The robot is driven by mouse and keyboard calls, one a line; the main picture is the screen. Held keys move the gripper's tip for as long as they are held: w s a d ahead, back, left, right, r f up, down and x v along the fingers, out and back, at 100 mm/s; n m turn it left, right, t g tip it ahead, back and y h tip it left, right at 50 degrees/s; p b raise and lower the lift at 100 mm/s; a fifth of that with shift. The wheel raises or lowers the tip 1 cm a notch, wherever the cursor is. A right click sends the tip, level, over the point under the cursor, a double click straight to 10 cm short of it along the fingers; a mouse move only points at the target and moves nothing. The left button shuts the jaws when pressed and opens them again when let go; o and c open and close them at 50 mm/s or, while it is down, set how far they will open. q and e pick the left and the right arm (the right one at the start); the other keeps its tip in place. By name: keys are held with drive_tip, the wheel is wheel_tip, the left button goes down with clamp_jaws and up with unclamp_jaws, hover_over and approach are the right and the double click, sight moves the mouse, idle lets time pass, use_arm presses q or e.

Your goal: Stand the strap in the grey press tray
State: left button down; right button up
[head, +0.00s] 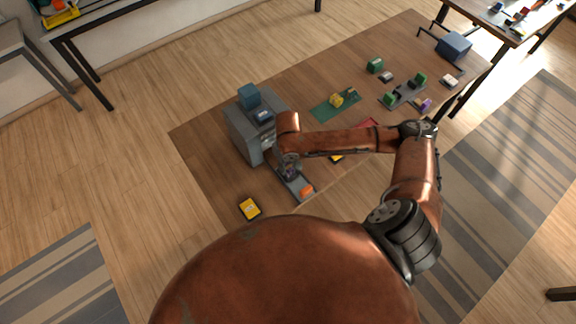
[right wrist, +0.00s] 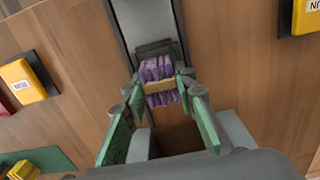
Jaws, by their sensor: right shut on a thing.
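The purple strap (right wrist: 158,70), a ribbed bundle with a tan band (right wrist: 163,85) around it, is between the green-padded fingers of my right gripper (right wrist: 160,90). The gripper is shut on it. In the head view my right gripper (head: 289,163) is low at the front of the grey press (head: 245,135), with a bit of purple showing. The grey press tray (head: 299,196) runs out from the press beneath the gripper. In the wrist view a grey channel (right wrist: 122,22) lies just beyond the strap. Whether the strap touches the tray floor is hidden. My left gripper is out of view.
An orange block (head: 306,190) is at the tray's near end. A yellow labelled case (head: 249,208) lies left of it. A green mat (head: 335,105) with a yellow piece, and several small coloured things, lie farther back. The table's front left is mostly clear.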

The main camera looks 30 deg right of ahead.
sight(288, 167)
drive_tip(key=shift+f, duration=0.25)
drive_tip(key=o, duration=1)
drive_tip(key=shift+c, duration=0.2)
drive_tip(key=shift+r, duration=0.1)
drive_tip(key=shift+r, duration=0.3)
wheel_tip(288, 167, up, 12)
drive_tip(key=p, duration=0.1)
drive_tip(key=shift+r, duration=0.2)
